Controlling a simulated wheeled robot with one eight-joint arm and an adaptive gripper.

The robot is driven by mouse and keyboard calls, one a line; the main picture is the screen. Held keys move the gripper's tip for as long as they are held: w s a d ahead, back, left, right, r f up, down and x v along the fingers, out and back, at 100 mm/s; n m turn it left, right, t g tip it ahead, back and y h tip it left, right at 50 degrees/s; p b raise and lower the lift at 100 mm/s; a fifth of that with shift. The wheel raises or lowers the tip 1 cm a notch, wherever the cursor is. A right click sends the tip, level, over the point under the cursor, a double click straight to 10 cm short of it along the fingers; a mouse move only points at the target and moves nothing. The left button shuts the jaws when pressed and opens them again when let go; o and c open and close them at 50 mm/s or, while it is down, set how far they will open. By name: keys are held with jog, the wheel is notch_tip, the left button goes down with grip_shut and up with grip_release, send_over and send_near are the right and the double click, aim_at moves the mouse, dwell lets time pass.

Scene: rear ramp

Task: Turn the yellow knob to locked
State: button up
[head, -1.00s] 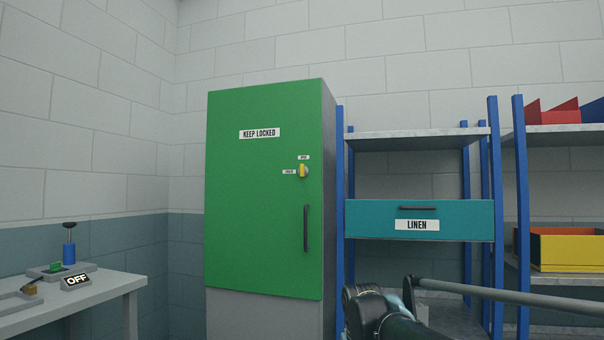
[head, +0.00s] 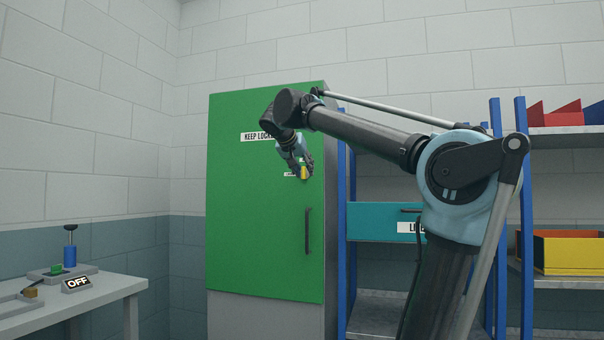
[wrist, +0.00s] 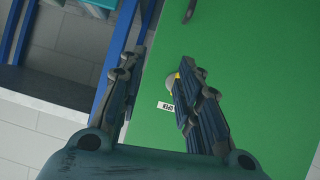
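The green cabinet door (head: 250,235) is closed and carries a KEEP LOCKED label. The yellow knob (head: 303,173) is on its upper right part, partly hidden by my gripper (head: 302,168). The visible yellow part looks upright. In the wrist view my gripper (wrist: 160,62) is open, its two fingers spread. The knob (wrist: 171,83) shows beside the right finger, which covers much of it; the left finger is well apart from it. An OPEN label (wrist: 165,107) is visible near the knob. I cannot tell whether a finger touches the knob.
A dark vertical handle (head: 308,231) is below the knob. A blue-framed shelf with a teal drawer (head: 370,222) stands to the right, partly behind my arm. A grey table (head: 105,296) with an OFF sign (head: 77,284) is at left.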

jog(key=t, duration=0.2)
send_near(303, 169)
jog(key=x, duration=0.9)
jog(key=shift+w, duration=0.25)
jog(key=shift+c, duration=0.3)
grip_shut()
